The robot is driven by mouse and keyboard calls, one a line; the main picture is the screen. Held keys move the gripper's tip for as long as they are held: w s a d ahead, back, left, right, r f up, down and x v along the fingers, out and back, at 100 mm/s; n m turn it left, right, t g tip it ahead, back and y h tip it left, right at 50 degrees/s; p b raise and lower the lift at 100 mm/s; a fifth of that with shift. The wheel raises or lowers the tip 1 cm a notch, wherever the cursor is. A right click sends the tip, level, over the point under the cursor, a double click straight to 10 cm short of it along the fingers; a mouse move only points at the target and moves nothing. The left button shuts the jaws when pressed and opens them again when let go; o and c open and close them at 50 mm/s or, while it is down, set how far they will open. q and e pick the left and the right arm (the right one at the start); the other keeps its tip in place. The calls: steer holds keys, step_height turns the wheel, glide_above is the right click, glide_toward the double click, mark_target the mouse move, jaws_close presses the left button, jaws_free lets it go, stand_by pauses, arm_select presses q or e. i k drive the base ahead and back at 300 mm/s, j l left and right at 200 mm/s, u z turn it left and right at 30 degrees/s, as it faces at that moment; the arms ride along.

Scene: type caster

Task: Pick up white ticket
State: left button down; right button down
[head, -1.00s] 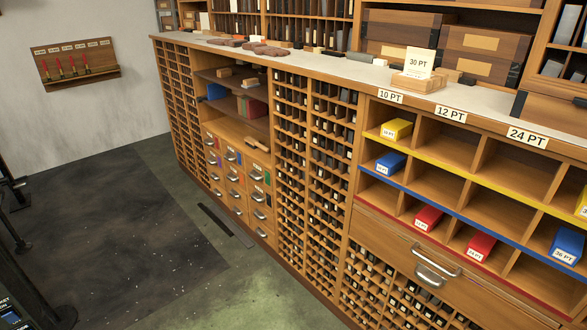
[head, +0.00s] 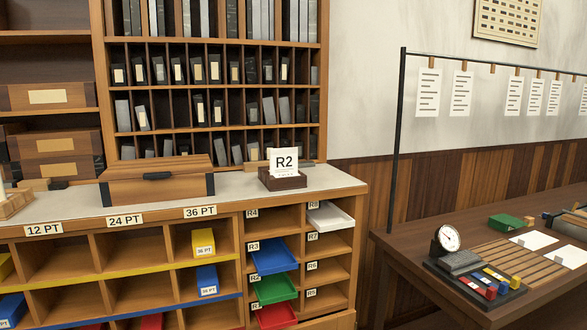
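A white ticket marked R2 (head: 284,161) stands upright in a small dark wooden holder (head: 283,180) on the pale countertop, near the counter's right end. Smaller print on its lower part is too small to read. Neither of my grippers is in the head view.
A wooden box (head: 157,182) stands left of the ticket on the countertop (head: 232,183). Below are colored trays, including a white tray (head: 330,217), a blue tray (head: 273,258) and a green tray (head: 275,289). A dark table (head: 405,250) with a dial (head: 447,237) stands to the right.

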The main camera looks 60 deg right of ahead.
mark_target(284, 160)
steer(key=z, duration=1.95)
steer(key=j+u, duration=0.35)
steer(key=j, duration=0.4)
